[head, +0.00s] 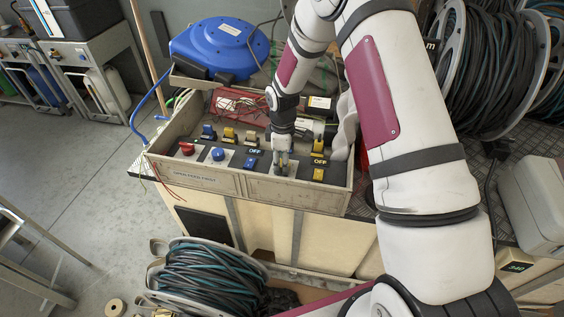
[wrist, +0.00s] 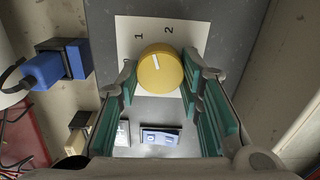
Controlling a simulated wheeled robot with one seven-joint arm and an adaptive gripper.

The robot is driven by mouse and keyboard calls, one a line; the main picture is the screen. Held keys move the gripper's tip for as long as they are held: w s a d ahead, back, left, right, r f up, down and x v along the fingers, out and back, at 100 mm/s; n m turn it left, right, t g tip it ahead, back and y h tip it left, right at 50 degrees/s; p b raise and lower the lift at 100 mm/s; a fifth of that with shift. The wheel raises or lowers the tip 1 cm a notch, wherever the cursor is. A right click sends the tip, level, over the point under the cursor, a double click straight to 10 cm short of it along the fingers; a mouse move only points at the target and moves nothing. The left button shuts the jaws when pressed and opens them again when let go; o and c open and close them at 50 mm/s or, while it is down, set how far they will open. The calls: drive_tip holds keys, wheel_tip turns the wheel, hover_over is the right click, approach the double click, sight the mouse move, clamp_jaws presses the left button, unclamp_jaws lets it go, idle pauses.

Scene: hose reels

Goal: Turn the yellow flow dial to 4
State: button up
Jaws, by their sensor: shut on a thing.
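The yellow flow dial (wrist: 161,71) is a round knob on a pale plate (wrist: 190,35) in the wrist view. Its white pointer line aims up and slightly left, between the printed 1 and 2. The other numbers are not in sight. My gripper (wrist: 162,84) has its green-padded fingers on either side of the dial, shut on it. In the head view my gripper (head: 281,163) reaches down into the control box, and its fingers mostly hide the dial there.
The control box (head: 205,177) has raised walls around its panel. A red knob (head: 187,148), a blue knob (head: 219,154) and yellow switches (head: 318,174) stand near my gripper. A blue reel (head: 218,45) is behind; a hose reel (head: 208,277) lies in front.

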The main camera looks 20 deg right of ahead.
drive_tip(key=m+b, duration=0.1)
drive_tip(key=m, duration=0.5)
drive_tip(key=shift+w+m, duration=0.1)
drive_tip(key=shift+m, duration=0.2)
drive_tip(key=m+b, duration=0.1)
drive_tip(key=m, duration=0.5)
drive_tip(key=shift+d+b, duration=0.2)
drive_tip(key=shift+b, duration=0.1)
drive_tip(key=m, duration=0.6)
drive_tip(key=shift+d+m, duration=0.1)
drive_tip(key=shift+m, duration=0.2)
drive_tip(key=m, duration=0.6)
drive_tip(key=shift+m, duration=0.3)
drive_tip(key=o, duration=1.2)
drive_tip(key=shift+c, duration=0.2)
drive_tip(key=shift+r, duration=0.1)
wheel_tip(320, 180, up, 12)
